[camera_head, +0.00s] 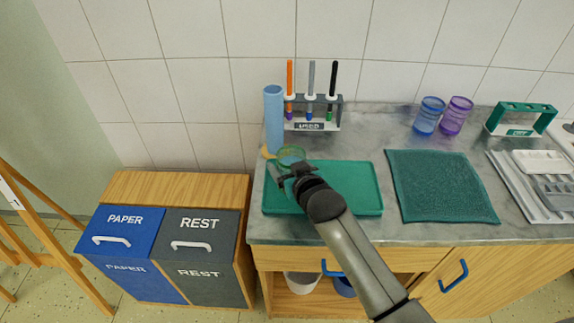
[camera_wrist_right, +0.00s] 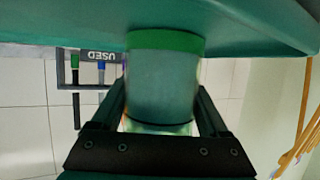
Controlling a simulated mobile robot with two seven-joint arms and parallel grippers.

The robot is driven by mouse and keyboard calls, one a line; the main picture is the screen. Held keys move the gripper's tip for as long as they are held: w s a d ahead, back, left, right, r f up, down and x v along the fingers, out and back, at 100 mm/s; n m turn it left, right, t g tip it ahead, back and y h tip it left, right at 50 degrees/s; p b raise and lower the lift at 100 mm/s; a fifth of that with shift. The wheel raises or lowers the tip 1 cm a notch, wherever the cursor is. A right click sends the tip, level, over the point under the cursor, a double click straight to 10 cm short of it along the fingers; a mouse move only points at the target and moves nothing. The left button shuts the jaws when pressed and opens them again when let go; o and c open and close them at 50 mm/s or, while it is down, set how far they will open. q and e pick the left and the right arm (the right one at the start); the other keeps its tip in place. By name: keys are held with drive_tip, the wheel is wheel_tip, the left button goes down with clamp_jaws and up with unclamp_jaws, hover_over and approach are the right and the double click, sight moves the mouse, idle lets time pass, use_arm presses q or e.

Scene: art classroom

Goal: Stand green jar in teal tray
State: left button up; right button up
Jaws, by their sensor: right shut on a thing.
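The green jar (camera_head: 291,153) shows at the back left corner of the teal tray (camera_head: 350,190), partly hidden by my right gripper (camera_head: 290,173). In the right wrist view, which is upside down, my right gripper (camera_wrist_right: 160,115) is shut on the see-through jar (camera_wrist_right: 160,85), one finger on each side. The jar's green base band (camera_wrist_right: 165,42) is close against the teal tray (camera_wrist_right: 250,25); I cannot tell whether it touches. The jar looks about upright. My left gripper is not in view.
A tall blue cylinder (camera_head: 273,118) and the USED rack (camera_head: 312,127) with brushes stand just behind. A teal mat (camera_head: 440,185) lies right of the tray. Blue (camera_head: 428,116) and purple (camera_head: 456,115) jars and a green rack (camera_head: 520,119) stand at the back right.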

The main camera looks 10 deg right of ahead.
drive_tip(key=o, duration=1.2)
drive_tip(key=shift+f, duration=0.1)
drive_tip(key=shift+o, duration=0.2)
drive_tip(key=shift+r, duration=0.2)
drive_tip(key=p+v, duration=0.3)
drive_tip(key=v, duration=0.9)
drive_tip(key=shift+f, duration=0.1)
